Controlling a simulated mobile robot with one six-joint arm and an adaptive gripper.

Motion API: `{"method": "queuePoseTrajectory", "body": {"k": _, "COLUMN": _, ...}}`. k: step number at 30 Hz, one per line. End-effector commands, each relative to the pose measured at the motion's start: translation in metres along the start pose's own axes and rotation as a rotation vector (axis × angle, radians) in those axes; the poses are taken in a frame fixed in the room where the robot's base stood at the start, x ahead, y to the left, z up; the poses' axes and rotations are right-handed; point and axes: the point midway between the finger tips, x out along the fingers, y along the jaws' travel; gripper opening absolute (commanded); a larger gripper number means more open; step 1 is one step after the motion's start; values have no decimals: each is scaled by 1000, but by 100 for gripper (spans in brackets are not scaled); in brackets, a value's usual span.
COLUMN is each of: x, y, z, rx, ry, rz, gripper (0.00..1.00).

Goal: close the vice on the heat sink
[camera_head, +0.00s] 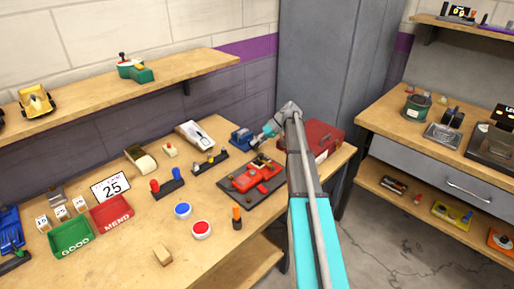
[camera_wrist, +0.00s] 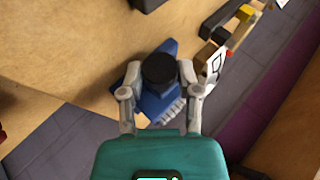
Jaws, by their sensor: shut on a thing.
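The blue vice (camera_head: 241,137) stands at the back of the wooden bench, near the red toolbox. In the wrist view its blue body (camera_wrist: 152,106) lies between my fingers, with a round black knob (camera_wrist: 158,68) on top toward the fingertips. My gripper (camera_wrist: 160,74) is shut on this black knob, one finger on each side. A pale ribbed piece (camera_wrist: 172,115), which looks like the heat sink, shows at the vice's near right side. I cannot tell how tightly the jaws hold it. In the head view my gripper (camera_head: 262,134) is just right of the vice.
A red toolbox (camera_head: 322,139) stands close to the right of my gripper. A dark board with a red device (camera_head: 251,176) lies in front. A dark rack (camera_head: 210,162) of small tools is to the left.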

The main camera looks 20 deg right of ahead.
Motion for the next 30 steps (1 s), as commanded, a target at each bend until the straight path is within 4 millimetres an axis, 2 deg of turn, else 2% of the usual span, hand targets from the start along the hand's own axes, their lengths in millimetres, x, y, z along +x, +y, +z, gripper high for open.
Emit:
{"method": "queuePoseTrajectory", "body": {"k": 9, "x": 0, "y": 2, "z": 2, "rx": 41, "ry": -5, "rz": -91, "gripper": 0}}
{"method": "queuePoseTrajectory", "body": {"k": 20, "x": 0, "y": 1, "z": 2, "rx": 44, "ry": -5, "rz": -96, "gripper": 0}}
{"method": "queuePoseTrajectory", "body": {"k": 21, "x": 0, "y": 1, "z": 2, "rx": 44, "ry": -5, "rz": -96, "gripper": 45}}
{"method": "queuePoseTrajectory", "body": {"k": 26, "x": 0, "y": 1, "z": 1, "rx": 43, "ry": -3, "rz": -96, "gripper": 75}}
{"method": "queuePoseTrajectory", "body": {"k": 27, "x": 0, "y": 1, "z": 1, "rx": 43, "ry": -3, "rz": -96, "gripper": 78}}
{"method": "queuePoseTrajectory", "body": {"k": 30, "x": 0, "y": 1, "z": 1, "rx": 43, "ry": -2, "rz": -96, "gripper": 78}}
